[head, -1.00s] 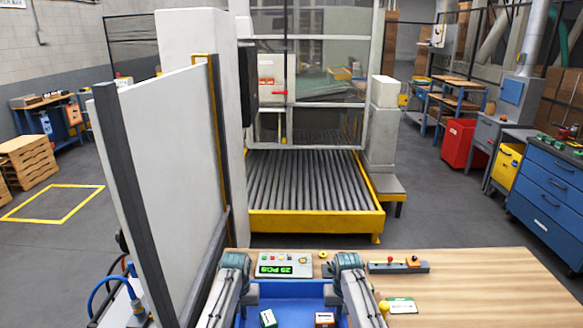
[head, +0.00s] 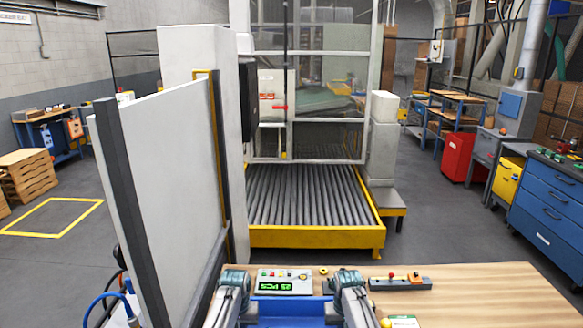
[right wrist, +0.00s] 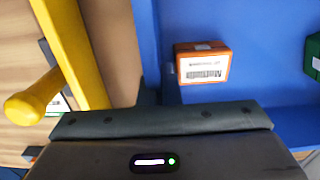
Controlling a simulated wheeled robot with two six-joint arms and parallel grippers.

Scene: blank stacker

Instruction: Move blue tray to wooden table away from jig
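The blue tray (head: 290,312) is at the bottom of the head view, between my two arms, with its lower part out of frame. In the right wrist view the tray's side wall (right wrist: 146,35) runs up the picture, with an orange box (right wrist: 202,64) and a green box (right wrist: 312,57) inside. My left gripper (head: 236,278) is at the tray's left edge and my right gripper (head: 346,280) at its right edge; their fingertips are hidden in the head view. The wooden table (head: 480,295) extends to the right. I cannot tell which fixture is the jig.
A panel with a green display (head: 276,287) stands just behind the tray. A grey block with red knobs (head: 400,283) lies right of my right gripper. A yellow bar (right wrist: 72,45) stands beside the tray. A light panel (head: 165,195) borders the left. The table's right part is clear.

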